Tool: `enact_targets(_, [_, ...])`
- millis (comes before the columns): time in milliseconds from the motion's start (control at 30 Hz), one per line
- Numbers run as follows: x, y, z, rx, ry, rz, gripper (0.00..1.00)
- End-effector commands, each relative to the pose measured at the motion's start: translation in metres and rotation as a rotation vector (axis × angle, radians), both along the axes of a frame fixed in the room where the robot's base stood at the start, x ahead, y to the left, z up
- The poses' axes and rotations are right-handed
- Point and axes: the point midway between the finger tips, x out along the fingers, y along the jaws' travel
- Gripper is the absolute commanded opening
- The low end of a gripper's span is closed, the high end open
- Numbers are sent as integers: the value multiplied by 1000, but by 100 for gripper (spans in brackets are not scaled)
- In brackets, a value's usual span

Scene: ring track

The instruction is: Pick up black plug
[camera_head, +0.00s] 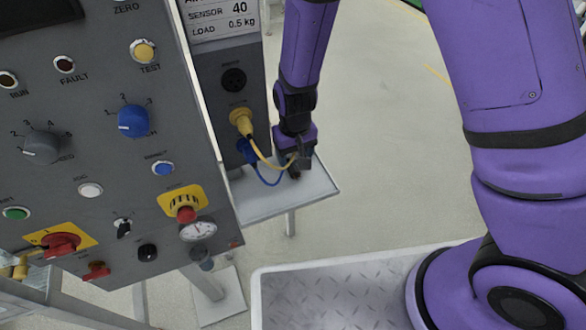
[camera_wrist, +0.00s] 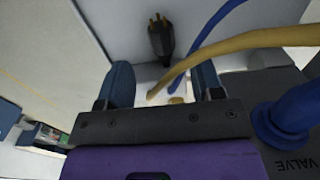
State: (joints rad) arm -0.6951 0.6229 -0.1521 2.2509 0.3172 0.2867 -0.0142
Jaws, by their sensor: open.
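The black plug (camera_wrist: 161,40) lies on a pale shelf (camera_wrist: 125,30) in the wrist view, its metal prongs pointing away from my gripper. My gripper (camera_wrist: 163,78) is open, with its two dark blue fingers apart and the plug beyond the gap between them. A yellow cable (camera_wrist: 228,44) crosses in front of the right finger into the gap. In the head view my gripper (camera_head: 296,162) is low over the shelf (camera_head: 320,192), beside the socket panel. A small dark piece, apparently the plug (camera_head: 296,175), shows just below it, mostly hidden.
A yellow plug (camera_head: 241,121) and a blue plug (camera_head: 246,151) sit in the panel, their cables looping close to my gripper. An empty round socket (camera_head: 233,79) is above them. A control panel with knobs (camera_head: 133,121) stands at left. Open floor lies right of the shelf.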

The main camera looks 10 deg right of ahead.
Motion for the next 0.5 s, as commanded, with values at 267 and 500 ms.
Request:
enact_targets(267, [3, 3, -34, -2, 3, -1, 60])
enact_targets(500, [3, 3, -49, 0, 1, 0, 60])
